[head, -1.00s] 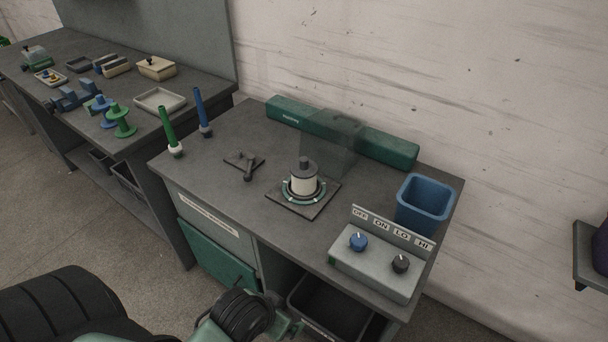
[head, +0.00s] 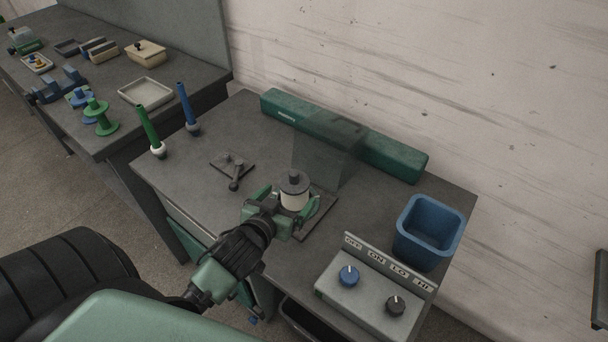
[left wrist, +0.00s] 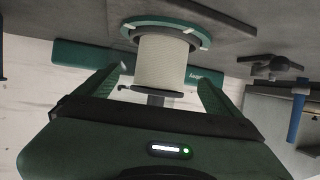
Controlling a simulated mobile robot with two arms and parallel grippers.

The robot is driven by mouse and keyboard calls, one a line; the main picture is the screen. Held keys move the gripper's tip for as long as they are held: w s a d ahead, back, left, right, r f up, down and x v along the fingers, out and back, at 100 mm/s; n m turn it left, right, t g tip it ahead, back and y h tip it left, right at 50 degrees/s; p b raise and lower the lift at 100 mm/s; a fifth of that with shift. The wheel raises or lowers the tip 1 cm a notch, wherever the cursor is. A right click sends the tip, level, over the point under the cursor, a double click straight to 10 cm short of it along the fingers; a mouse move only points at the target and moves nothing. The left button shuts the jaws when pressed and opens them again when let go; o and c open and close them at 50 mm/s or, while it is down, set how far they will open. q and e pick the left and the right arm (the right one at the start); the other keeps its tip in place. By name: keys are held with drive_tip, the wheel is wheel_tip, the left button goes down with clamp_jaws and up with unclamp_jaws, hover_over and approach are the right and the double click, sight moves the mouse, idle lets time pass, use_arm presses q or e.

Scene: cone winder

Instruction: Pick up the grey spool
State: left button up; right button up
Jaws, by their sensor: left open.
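The spool (head: 294,201) is a pale grey-white cylinder. It stands upright on the winder's round seat, on a dark square plate (head: 326,214), with a dark grey knob on top. My left gripper (head: 289,207) is open at the spool, one finger on each side. In the left wrist view, which looks upside down, the pale spool (left wrist: 162,62) sits between the two fingers of the left gripper (left wrist: 162,82), with visible gaps at both sides. A ringed green-and-white seat (left wrist: 165,27) holds the spool. My right gripper is not in view.
A clear shield (head: 328,150) and long green housing (head: 395,158) stand behind the spool. A blue bin (head: 430,232) and control box (head: 365,290) are to the right.

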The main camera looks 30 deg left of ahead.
sight(299, 182)
use_arm(q)
drive_tip(key=shift+w+a, duration=0.1)
drive_tip(key=shift+w, duration=0.65)
drive_tip(key=shift+w+a+f+p, duration=0.1)
drive_tip(key=shift+w+a+p, duration=0.1)
drive_tip(key=shift+w, duration=0.3)
drive_tip(key=shift+w+a+f+p, duration=0.1)
drive_tip(key=shift+w+p, duration=0.05)
drive_tip(key=shift+w, duration=0.3)
drive_tip(key=x, duration=0.2)
drive_tip(key=shift+w+p, duration=0.35)
drive_tip(key=shift+w, duration=0.05)
drive_tip(key=shift+x, duration=0.85)
drive_tip(key=shift+f, duration=0.1)
drive_tip(key=c, duration=1.5)
drive_tip(key=shift+c, duration=0.2)
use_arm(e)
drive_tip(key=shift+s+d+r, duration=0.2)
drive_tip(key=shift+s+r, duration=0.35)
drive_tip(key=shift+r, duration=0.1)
